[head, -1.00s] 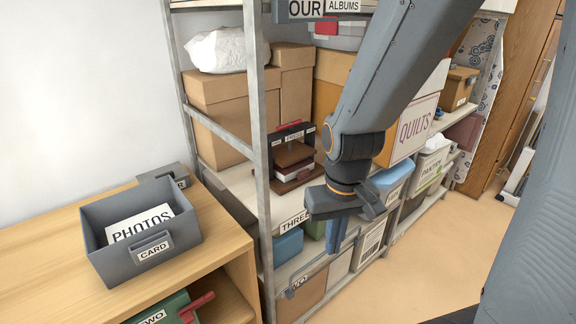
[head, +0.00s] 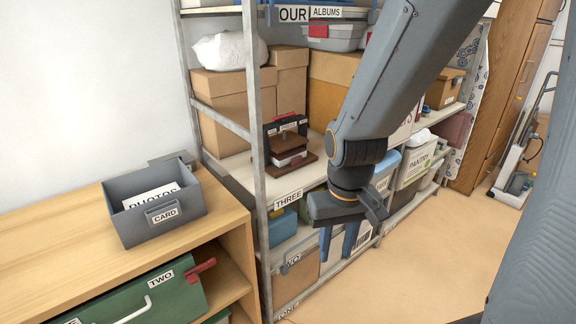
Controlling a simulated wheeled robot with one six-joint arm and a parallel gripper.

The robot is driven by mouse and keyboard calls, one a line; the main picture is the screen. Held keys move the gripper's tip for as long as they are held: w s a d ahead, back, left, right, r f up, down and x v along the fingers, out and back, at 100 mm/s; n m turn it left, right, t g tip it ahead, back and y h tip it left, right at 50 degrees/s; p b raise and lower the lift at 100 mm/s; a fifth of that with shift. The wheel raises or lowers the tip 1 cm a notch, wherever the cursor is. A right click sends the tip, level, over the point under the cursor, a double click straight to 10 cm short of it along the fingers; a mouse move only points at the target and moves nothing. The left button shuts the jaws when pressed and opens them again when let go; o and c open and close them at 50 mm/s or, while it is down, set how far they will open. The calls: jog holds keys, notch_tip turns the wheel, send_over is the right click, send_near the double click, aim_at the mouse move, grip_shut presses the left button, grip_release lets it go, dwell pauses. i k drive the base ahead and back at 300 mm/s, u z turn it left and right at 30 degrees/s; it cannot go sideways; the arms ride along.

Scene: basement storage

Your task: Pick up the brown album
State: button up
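I cannot make out a clearly separate brown album. A dark press (head: 288,140) with a red handle stands on the shelf marked THREE. It has brown boards and a pale layer between them, and a brown base; whether any of these is the album, I cannot tell. A label reading OUR ALBUMS (head: 310,13) is on the top shelf edge, and the space above it is cut off. My gripper (head: 338,241) hangs in front of the rack, right of and lower than the press. Its two blue fingers are apart with nothing visible between them.
A grey CARD tray (head: 135,233) stands on the wooden cabinet (head: 60,265) at left. A green TWO box (head: 172,305) is below. A metal rack post (head: 257,150) rises left of the press. Open floor (head: 440,255) lies at right.

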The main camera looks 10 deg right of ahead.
aim_at(294, 156)
jog(key=z, duration=0.75)
jog(key=i, duration=0.9)
jog(key=u, duration=0.4)
